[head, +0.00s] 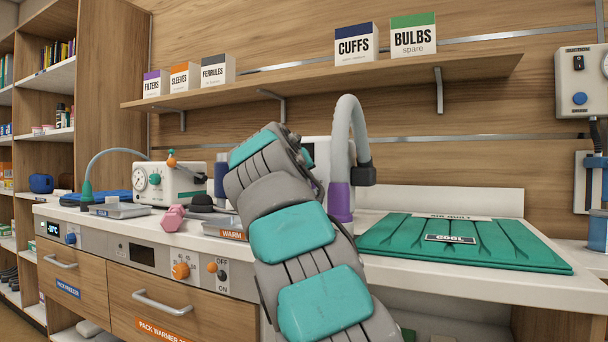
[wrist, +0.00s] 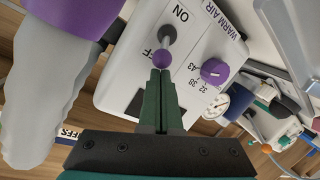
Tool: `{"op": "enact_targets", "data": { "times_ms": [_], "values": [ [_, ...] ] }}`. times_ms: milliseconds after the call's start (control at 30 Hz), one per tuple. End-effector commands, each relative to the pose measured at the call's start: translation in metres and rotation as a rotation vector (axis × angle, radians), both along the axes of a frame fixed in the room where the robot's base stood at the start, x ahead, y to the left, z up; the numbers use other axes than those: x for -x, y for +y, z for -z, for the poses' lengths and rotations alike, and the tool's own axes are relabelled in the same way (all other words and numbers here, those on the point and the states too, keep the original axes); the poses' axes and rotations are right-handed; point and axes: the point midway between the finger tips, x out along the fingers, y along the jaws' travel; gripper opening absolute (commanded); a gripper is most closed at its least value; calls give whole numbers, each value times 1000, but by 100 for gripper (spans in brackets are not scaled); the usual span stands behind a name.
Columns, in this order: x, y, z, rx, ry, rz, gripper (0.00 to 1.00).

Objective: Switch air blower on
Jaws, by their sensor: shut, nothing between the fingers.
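The air blower is a white box marked WARM AIR. In the wrist view its front face (wrist: 195,65) carries a toggle lever (wrist: 167,42) with a purple ball tip and a purple dial (wrist: 214,70) with temperature numbers. The ball end leans toward the partly covered OFF mark, away from ON. My gripper (wrist: 160,73) is shut and empty, its fingertips right at the ball on the OFF side; I cannot tell if they touch. In the head view the blower (head: 318,148) is mostly hidden behind my arm, and my gripper is hidden too.
A grey hose (head: 349,115) with a purple cuff arches beside the blower. A green COOL quilt (head: 455,243) lies on the right. A white dial unit (head: 172,182), a pink dumbbell (head: 173,217) and trays stand left. A shelf (head: 330,79) with boxes hangs above.

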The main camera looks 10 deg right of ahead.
Motion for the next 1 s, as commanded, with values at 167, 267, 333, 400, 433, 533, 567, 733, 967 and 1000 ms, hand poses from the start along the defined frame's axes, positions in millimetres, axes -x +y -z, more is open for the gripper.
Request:
{"op": "enact_targets", "data": {
  "times_ms": [167,267,333,400,433,533,567,733,967,1000],
  "values": [
    [0,0,0,0,0,0,0],
    [1,0,0,1,-2,0,0],
    [1,0,1,4,-6,-1,0],
    [1,1,1,8,-12,0,0],
    [1,1,2,11,-15,1,0],
    [3,1,3,21,-29,1,0],
    [3,1,2,22,-32,1,0],
    [3,2,2,29,-40,1,0],
    [3,2,3,39,-52,1,0],
    [3,2,3,40,-55,0,0]
  ]
}}
